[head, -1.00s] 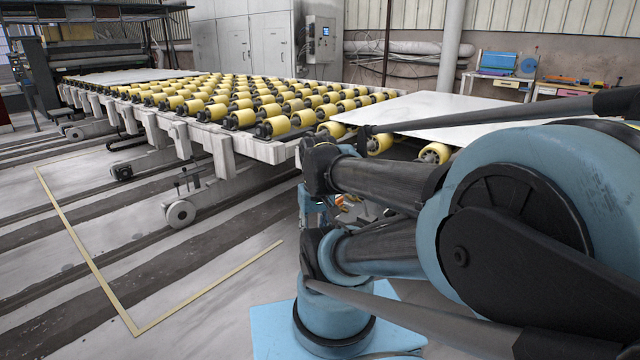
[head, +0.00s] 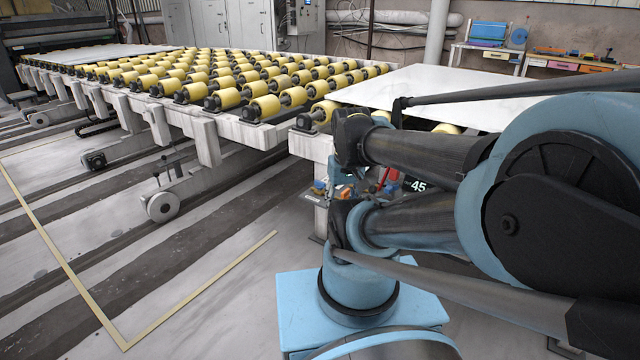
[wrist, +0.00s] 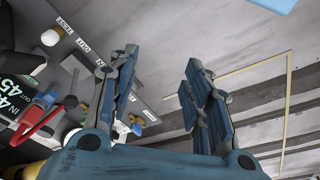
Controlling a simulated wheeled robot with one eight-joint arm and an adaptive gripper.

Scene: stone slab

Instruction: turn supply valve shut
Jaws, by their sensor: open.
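My gripper (wrist: 160,58) is open and empty in the wrist view, with its two blue fingers spread over bare floor. A grey panel (wrist: 93,62) marked TEST, OUT and IN lies just left of the fingers. On it are a red curved handle (wrist: 38,121) with a blue part beside it, and white knobs (wrist: 50,37). Which of these fittings is the supply valve I cannot tell. The left finger hides part of the panel. In the head view, a red part (head: 384,178) and a dark 45 display (head: 417,186) show behind my arm, which hides much of that area.
A roller table (head: 225,98) with yellow rollers runs across the left and middle. A pale slab (head: 430,90) overhangs its right end, above the fittings. Its leg (head: 320,205) stands close to my arm. The floor (head: 190,285) at front left is clear. A workbench (head: 500,57) stands behind.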

